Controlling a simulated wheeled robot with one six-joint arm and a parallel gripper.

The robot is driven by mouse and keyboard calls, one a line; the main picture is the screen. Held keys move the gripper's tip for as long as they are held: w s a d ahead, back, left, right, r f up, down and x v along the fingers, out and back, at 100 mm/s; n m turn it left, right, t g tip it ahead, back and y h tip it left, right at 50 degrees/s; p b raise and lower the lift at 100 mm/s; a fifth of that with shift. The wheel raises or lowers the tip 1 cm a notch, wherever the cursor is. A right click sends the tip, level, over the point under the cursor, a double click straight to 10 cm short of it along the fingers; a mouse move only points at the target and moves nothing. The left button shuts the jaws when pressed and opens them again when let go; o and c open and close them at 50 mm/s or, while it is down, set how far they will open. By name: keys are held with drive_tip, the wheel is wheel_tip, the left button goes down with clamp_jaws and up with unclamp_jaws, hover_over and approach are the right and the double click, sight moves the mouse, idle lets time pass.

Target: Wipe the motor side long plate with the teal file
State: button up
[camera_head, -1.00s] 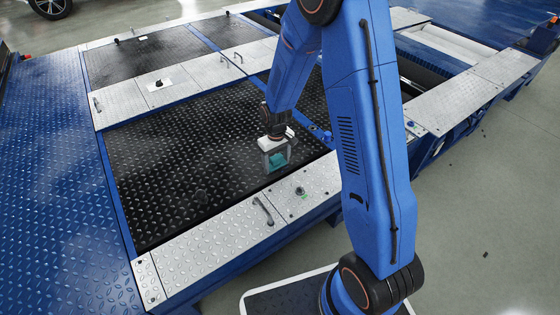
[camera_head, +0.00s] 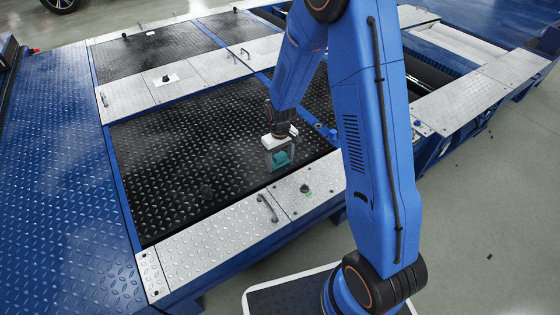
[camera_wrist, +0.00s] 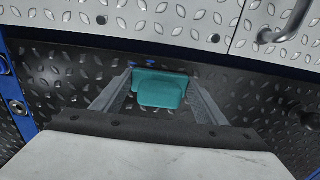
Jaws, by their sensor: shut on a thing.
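The teal file (camera_head: 280,158) is a small teal block between the fingers of my gripper (camera_head: 280,156), and it also shows in the wrist view (camera_wrist: 160,88). My gripper is shut on it, above the black diamond-tread plate (camera_head: 190,165), near that plate's front right part. I cannot tell if the file touches the plate. Silver tread plates with a handle (camera_head: 267,208) run along the front edge; another silver strip (camera_head: 208,68) lies behind the black plate. Which plate is the motor side long plate, I cannot tell from the pictures.
A handle also shows in the wrist view (camera_wrist: 286,24). A blue tread ramp (camera_head: 60,170) lies at left. Open grey floor (camera_head: 490,210) is at right.

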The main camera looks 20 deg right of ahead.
sight(287, 158)
drive_tip(key=shift+f, duration=0.25)
drive_tip(key=shift+d, duration=0.1)
drive_tip(key=shift+w+d+r, duration=0.15)
drive_tip(key=shift+w+d, duration=0.1)
drive_tip(key=shift+d, duration=0.45)
drive_tip(key=shift+d, duration=0.1)
drive_tip(key=shift+w+d, duration=0.25)
drive_tip(key=shift+d, duration=0.35)
drive_tip(key=shift+s+a, duration=0.25)
drive_tip(key=shift+a, duration=0.5)
drive_tip(key=shift+s+a+f, duration=0.2)
drive_tip(key=shift+s+a, duration=0.1)
drive_tip(key=shift+a, duration=0.4)
drive_tip(key=shift+w+d+r, duration=0.1)
drive_tip(key=shift+w+d, duration=0.15)
drive_tip(key=shift+d, duration=0.5)
drive_tip(key=shift+w+d+r, duration=0.1)
drive_tip(key=shift+w+d, duration=0.15)
drive_tip(key=shift+d, duration=0.5)
drive_tip(key=shift+s+a+f, duration=0.15)
drive_tip(key=shift+s+a, duration=0.1)
drive_tip(key=shift+a, duration=0.55)
